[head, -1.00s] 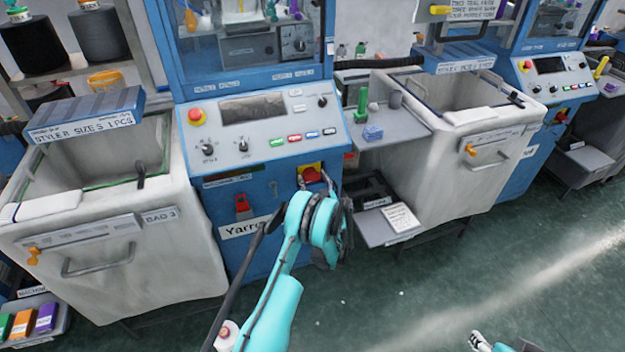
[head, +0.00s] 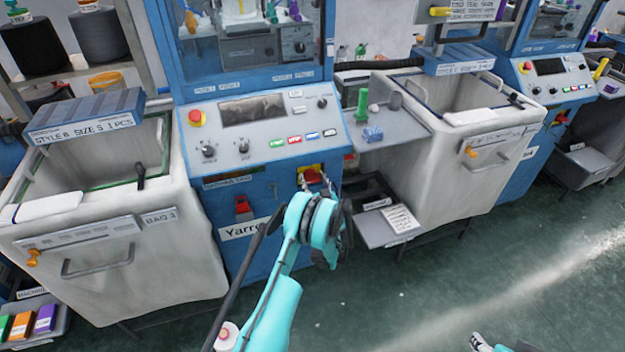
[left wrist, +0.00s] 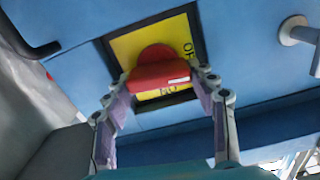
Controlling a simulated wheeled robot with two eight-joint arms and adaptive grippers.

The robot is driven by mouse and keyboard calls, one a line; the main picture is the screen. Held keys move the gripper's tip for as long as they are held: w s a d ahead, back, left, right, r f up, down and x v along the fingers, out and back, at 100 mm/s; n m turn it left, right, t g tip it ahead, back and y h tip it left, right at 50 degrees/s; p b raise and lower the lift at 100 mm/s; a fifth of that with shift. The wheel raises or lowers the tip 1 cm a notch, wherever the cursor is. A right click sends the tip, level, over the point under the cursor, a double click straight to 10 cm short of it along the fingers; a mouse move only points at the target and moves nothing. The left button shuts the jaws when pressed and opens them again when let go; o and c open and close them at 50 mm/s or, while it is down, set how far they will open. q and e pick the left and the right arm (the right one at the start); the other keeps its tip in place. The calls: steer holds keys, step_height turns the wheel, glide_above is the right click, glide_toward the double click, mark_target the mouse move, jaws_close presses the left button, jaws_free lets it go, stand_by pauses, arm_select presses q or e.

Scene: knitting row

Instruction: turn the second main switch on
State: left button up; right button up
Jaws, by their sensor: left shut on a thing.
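The main switch on the middle blue machine is a red knob (left wrist: 158,74) on a yellow plate (left wrist: 125,46). In the left wrist view, the plate's lettering is partly covered and the knob's bar lies nearly level across the picture, with a white mark near its right end. My left gripper (left wrist: 160,82) has one finger at each end of this bar and is shut on it. In the head view the switch (head: 312,172) shows small above my left wrist, partly covered by the gripper. My right gripper (head: 480,342) only just shows at the bottom edge; its jaws are unclear.
A second red part (head: 243,207) sits on the same blue front, left of the switch. A control panel (head: 260,125) is above. White bins (head: 120,255) stand left and right (head: 460,165). A small grey shelf (head: 385,228) is right of my wrist. Green floor is open at lower right.

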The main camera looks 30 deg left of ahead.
arm_select(q)
steer(key=m, duration=0.4)
steer(key=shift+w, duration=0.1)
steer(key=m, duration=0.4)
steer(key=shift+d+f+m, duration=0.15)
steer(key=shift+m, duration=0.25)
steer(key=m, duration=0.4)
steer(key=shift+w+f, duration=0.1)
steer(key=shift+f+m, duration=0.1)
steer(key=shift+m, duration=2)
steer(key=o, duration=0.9)
steer(key=shift+d, duration=0.15)
steer(key=v, duration=0.7)
